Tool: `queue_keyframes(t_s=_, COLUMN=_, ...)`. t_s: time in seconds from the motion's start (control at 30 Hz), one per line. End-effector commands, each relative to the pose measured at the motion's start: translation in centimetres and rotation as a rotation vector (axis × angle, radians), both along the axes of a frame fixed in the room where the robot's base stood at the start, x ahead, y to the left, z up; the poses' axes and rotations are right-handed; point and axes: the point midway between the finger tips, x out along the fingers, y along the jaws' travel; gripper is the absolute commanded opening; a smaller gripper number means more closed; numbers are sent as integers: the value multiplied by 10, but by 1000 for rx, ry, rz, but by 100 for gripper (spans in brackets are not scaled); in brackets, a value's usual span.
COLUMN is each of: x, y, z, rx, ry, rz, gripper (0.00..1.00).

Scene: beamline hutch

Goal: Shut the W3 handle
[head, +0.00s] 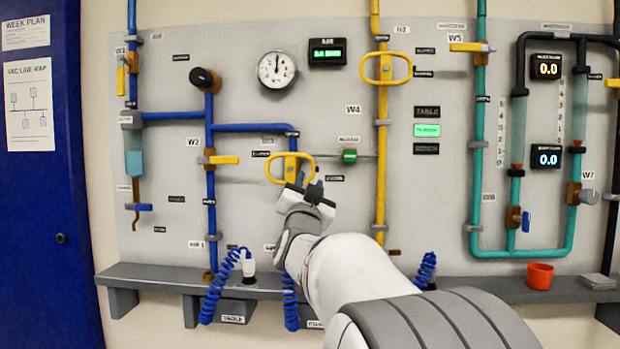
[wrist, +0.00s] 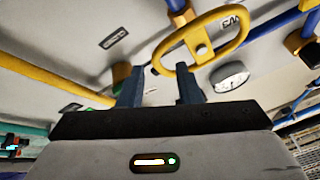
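The W3 handle (head: 289,154) is a yellow oval ring on a blue pipe, left of centre on the grey panel in the head view. In the wrist view, the ring and its hub (wrist: 201,49) show beside a W3 label. My gripper (head: 309,185) is in front of the ring's lower right part in the head view and hides some of it. In the wrist view, my gripper's fingers (wrist: 159,82) stand apart with nothing between them. The right finger overlaps the ring's lower edge there; I cannot tell whether they touch.
A green knob (head: 349,156) on a thin rod is close to the right of the handle. The yellow W2 lever (head: 224,160) is to the left, and a yellow pipe (head: 382,205) to the right. A grey shelf (head: 165,277) with blue coiled cords (head: 218,287) runs below.

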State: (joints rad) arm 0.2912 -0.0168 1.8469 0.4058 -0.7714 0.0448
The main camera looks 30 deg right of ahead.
Motion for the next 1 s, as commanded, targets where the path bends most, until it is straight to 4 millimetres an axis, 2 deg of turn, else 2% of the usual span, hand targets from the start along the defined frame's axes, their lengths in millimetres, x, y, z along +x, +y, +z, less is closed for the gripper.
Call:
queue_keyframes(t_s=0.1, x=-13, y=9, z=-7, rx=0, ry=-1, rz=1, gripper=31)
queue_keyframes(t_s=0.27, x=-21, y=15, z=-13, rx=1, ry=-1, rz=0, gripper=31)
queue_keyframes(t_s=0.8, x=-21, y=17, z=-12, rx=1, ry=9, rz=5, gripper=31)
queue_keyframes(t_s=0.93, x=-17, y=33, z=-10, rx=13, ry=105, rz=63, gripper=31)
queue_keyframes(t_s=1.0, x=-14, y=52, z=-12, rx=24, ry=211, rz=124, gripper=31)
